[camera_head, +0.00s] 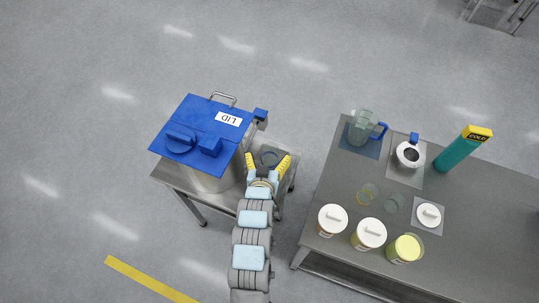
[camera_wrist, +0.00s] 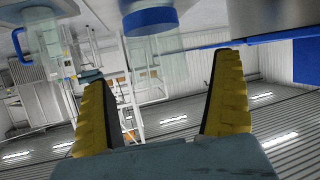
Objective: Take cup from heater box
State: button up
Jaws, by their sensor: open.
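The heater box (camera_head: 215,178) is a round metal vessel under a blue lid (camera_head: 197,124) on a small metal stand. A cup (camera_head: 269,155), clear and greyish, stands on the stand to the right of the vessel. My gripper (camera_head: 267,162) is open, with its yellow fingers reaching toward the cup from the front; overlap hides whether they touch it. The wrist view appears upside down. In it, a clear cup-like cylinder (camera_wrist: 165,70) with a blue band shows beyond and between the open fingers of my gripper (camera_wrist: 167,75). Its lower part is cut off by the picture's top edge.
The vessel's wall stands close to the left finger. A metal table (camera_head: 330,270) at the right holds a glass jug (camera_head: 360,128), white-lidded jars (camera_head: 332,220), small clear cups and a teal-and-yellow bottle (camera_head: 461,150). A gap separates table and stand.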

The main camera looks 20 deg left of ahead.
jog(key=shift+x, duration=1.5)
jog(key=shift+r, duration=0.15)
jog(key=c, duration=1.2)
